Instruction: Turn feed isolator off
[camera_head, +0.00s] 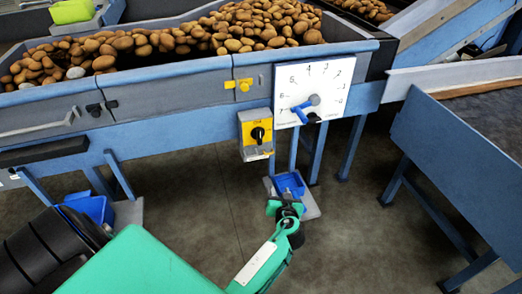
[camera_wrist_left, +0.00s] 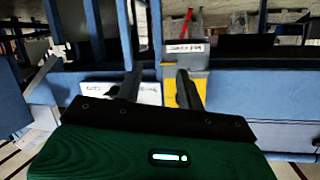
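The feed isolator (camera_head: 256,131) is a yellow box with a black rotary knob, hung on the front of the blue machine below the potato hopper. The setting of its knob is too small to tell. My left gripper (camera_head: 287,197) is below and slightly right of the isolator, apart from it, in front of a blue tray. In the left wrist view the two dark fingers of my left gripper (camera_wrist_left: 157,80) stand apart with nothing between them. The yellow isolator box (camera_wrist_left: 186,92) shows beyond the right finger, partly covered by it; its knob is not clear there. My right gripper is out of view.
A white dial plate (camera_head: 312,88) with a blue pointer is right of the isolator. Blue trays (camera_head: 289,183) stand low on the frame. Potatoes (camera_head: 265,25) fill the hopper. Blue legs and a side bin (camera_head: 455,150) stand at the right, with open floor between.

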